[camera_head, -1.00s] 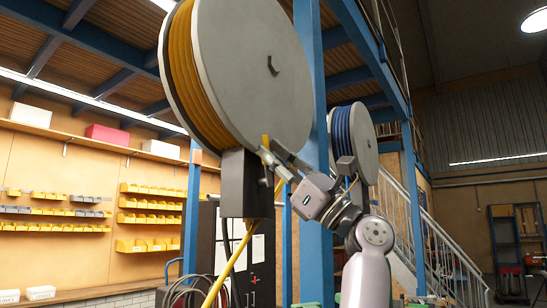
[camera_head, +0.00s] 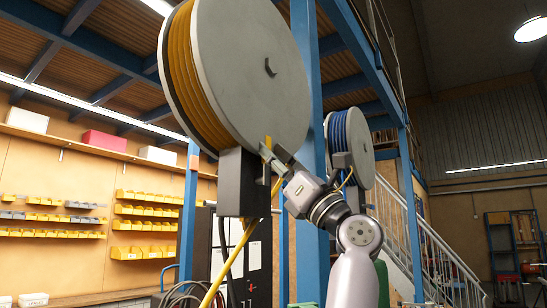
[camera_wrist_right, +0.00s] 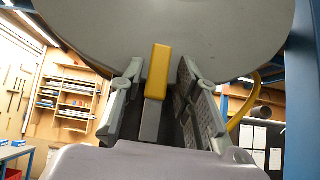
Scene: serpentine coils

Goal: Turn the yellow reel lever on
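The large grey reel (camera_head: 250,75) with yellow hose hangs at upper centre in the head view; its grey disc also fills the top of the right wrist view (camera_wrist_right: 180,25). The yellow-tipped lever (camera_wrist_right: 157,72) stands upright below the disc on a grey stem. In the head view only its small yellow tip (camera_head: 267,143) shows beside the dark reel bracket (camera_head: 238,185). My right gripper (camera_head: 275,155) is at the lever. In the right wrist view, its fingers (camera_wrist_right: 158,88) are apart, one on each side of the lever, with narrow gaps visible. My left gripper is not in view.
A blue post (camera_head: 308,110) stands close behind my right gripper. A second reel with blue hose (camera_head: 352,150) is further back right. A yellow hose (camera_head: 233,265) hangs below the bracket. Shelves with yellow bins (camera_head: 145,225) line the left wall.

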